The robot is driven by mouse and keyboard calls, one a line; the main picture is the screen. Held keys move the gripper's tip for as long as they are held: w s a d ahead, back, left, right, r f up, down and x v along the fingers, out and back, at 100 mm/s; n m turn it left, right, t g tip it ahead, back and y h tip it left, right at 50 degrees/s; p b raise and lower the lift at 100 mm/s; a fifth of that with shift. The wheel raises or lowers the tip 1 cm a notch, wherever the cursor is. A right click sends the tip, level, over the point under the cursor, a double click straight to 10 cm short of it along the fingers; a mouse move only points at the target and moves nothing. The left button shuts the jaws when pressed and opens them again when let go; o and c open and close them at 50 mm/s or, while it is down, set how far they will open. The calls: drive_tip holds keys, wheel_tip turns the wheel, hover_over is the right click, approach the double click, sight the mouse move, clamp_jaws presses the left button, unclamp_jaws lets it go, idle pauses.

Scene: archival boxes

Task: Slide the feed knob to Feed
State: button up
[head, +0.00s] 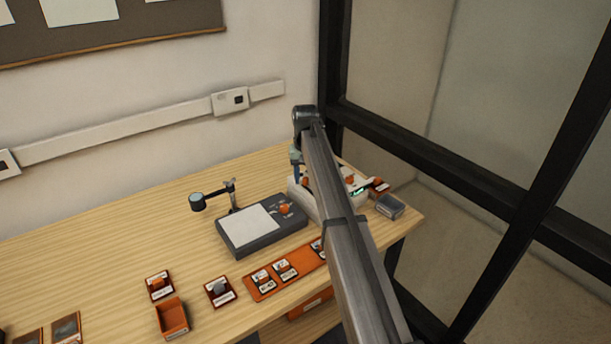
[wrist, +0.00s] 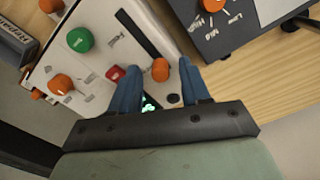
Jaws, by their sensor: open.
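The white machine (head: 297,190) stands at the table's right end, partly hidden behind my arm in the head view. In the wrist view its white panel (wrist: 95,62) carries an orange knob (wrist: 160,70) at the near end of a dark slot (wrist: 139,34); this appears to be the feed knob. My gripper (wrist: 160,65) is open, its two blue fingers on either side of that knob, with a visible gap at each side. The panel also has a green knob (wrist: 80,40), another orange knob (wrist: 61,85) and a red button (wrist: 115,73).
A dark grey device (head: 262,232) with an orange dial stands left of the machine, close to it. A grey box (head: 390,206) sits at the table's right corner. Orange trays and small cards lie along the front. A black-framed glass partition (head: 440,165) rises at the right.

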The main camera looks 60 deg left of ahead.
drive_tip(key=shift+c, duration=0.2)
clamp_jaws()
idle(0.4)
